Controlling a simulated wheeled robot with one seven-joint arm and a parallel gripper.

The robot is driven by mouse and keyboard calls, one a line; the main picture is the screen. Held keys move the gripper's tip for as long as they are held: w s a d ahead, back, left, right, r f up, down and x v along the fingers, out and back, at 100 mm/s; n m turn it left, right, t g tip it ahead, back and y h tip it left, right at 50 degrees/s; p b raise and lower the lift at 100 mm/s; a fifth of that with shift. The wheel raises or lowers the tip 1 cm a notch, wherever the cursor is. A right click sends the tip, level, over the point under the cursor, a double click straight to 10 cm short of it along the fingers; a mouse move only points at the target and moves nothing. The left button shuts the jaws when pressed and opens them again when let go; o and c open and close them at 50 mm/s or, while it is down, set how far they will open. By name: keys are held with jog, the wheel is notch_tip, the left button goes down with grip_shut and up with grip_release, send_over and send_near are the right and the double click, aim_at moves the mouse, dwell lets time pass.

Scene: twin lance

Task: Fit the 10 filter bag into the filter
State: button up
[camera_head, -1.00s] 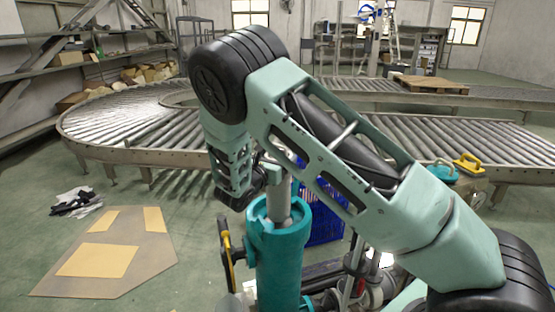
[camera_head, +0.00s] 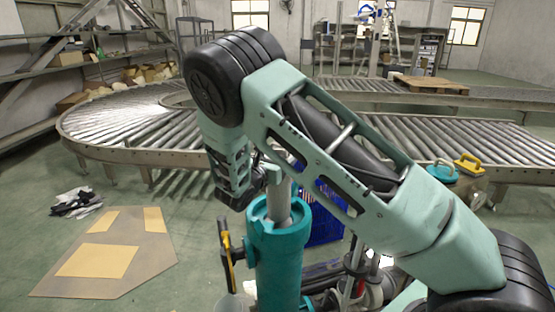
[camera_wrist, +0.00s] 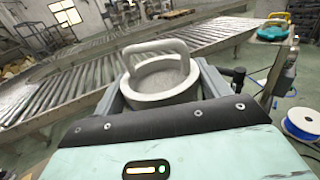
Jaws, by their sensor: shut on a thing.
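The filter (camera_head: 278,250) is an upright teal cylinder with an open, thick rim, in the lower middle of the head view. The filter bag (camera_head: 280,204) is a pale grey tube, upright, with its lower part inside the filter's mouth. In the wrist view the bag's round collar (camera_wrist: 160,92) and its looped handle show between the fingers. My gripper (camera_wrist: 163,84) is shut on the bag near its top. In the head view my gripper (camera_head: 264,172) is above the filter, partly hidden by my arm. How deep the bag sits is hidden.
A roller conveyor (camera_head: 120,130) curves behind the filter. A blue crate (camera_head: 325,215) stands close behind it. A yellow-handled tool (camera_head: 226,250) is at its left side. A board (camera_head: 110,255) and dark cloths (camera_head: 76,204) lie on the floor at left, with bare floor around.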

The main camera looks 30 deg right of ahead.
aim_at(277, 188)
jog(key=shift+f+b, duration=3.7)
jog(key=shift+f, duration=1.6)
jog(key=shift+r, duration=0.2)
notch_tip(277, 188, up, 10)
jog(key=p, duration=0.7)
dwell(0.8)
jog(key=shift+f, duration=0.15)
dwell(0.4)
